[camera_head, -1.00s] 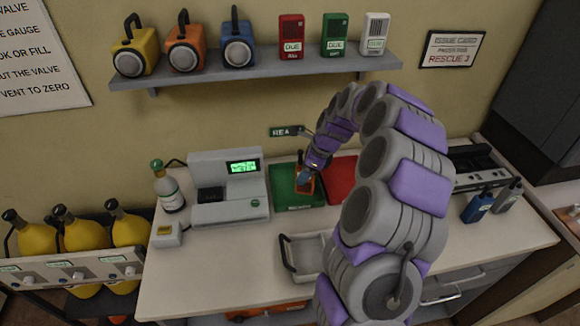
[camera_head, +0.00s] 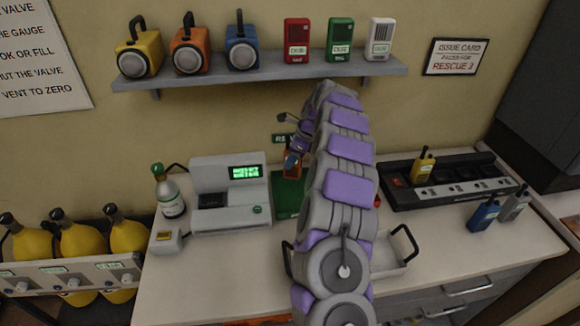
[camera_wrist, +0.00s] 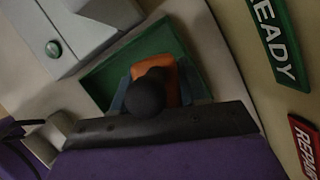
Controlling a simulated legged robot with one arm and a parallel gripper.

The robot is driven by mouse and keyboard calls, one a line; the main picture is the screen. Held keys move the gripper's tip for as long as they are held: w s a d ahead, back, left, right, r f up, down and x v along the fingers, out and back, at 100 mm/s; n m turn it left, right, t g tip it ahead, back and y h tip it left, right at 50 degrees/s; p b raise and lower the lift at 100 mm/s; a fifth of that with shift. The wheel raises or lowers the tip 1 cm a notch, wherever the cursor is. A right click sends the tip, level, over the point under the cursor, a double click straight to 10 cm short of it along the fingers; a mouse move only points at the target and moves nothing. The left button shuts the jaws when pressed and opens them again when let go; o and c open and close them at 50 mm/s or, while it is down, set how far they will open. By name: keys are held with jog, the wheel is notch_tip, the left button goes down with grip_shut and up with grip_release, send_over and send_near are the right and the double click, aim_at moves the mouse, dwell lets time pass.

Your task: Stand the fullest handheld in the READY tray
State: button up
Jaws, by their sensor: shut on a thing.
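My gripper (camera_head: 292,160) is shut on the orange handheld (camera_head: 290,171), with its blue fingers on both sides of it. In the wrist view the orange body (camera_wrist: 172,74) sits between the fingers, its dark round antenna tip toward the camera. The green READY tray (camera_head: 284,194) lies below and around it; it also shows in the wrist view (camera_wrist: 106,80). I cannot tell whether the handheld touches the tray. A yellow handheld (camera_head: 423,170) stands in the black charger (camera_head: 393,197). Blue (camera_head: 484,215) and grey (camera_head: 514,206) handhelds stand on the counter in front of it.
A grey meter with a lit green display (camera_head: 245,172) stands left of the green tray. My arm hides most of the red area to its right. A READY sign (camera_wrist: 275,40) and a red REPAIR sign (camera_wrist: 303,140) are on the wall. A white wire-handled tray (camera_head: 390,262) is in front.

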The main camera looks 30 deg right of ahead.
aim_at(297, 164)
jog(key=shift+w+d+f, duration=0.1)
jog(key=shift+d+f, duration=0.2)
jog(key=shift+d, duration=0.25)
jog(key=shift+d+f, duration=0.25)
jog(key=shift+d, duration=0.25)
jog(key=f+b, duration=0.1)
jog(key=f, duration=0.1)
jog(key=shift+d+f+b, duration=0.25)
jog(key=shift+f+b, duration=0.05)
jog(key=shift+b, duration=0.05)
jog(key=shift+a+f, duration=0.1)
jog(key=shift+a, duration=0.25)
jog(key=shift+a+r, duration=0.2)
jog(key=shift+a, duration=0.75)
jog(key=o, duration=0.8)
jog(key=shift+d+f, duration=0.1)
jog(key=o, duration=0.5)
jog(key=shift+d+f, duration=0.2)
jog(key=shift+d, duration=0.85)
jog(key=shift+c, duration=0.2)
jog(key=shift+a+r, duration=0.2)
jog(key=shift+a, duration=0.55)
jog(key=p+v, duration=0.1)
jog(key=v, duration=0.2)
jog(key=shift+s+d+r, duration=0.25)
jog(key=shift+d, duration=0.05)
jog(key=s+d+p, duration=0.3)
jog(key=s+d, duration=0.4)
jog(key=d, duration=0.2)
jog(key=shift+f, duration=0.25)
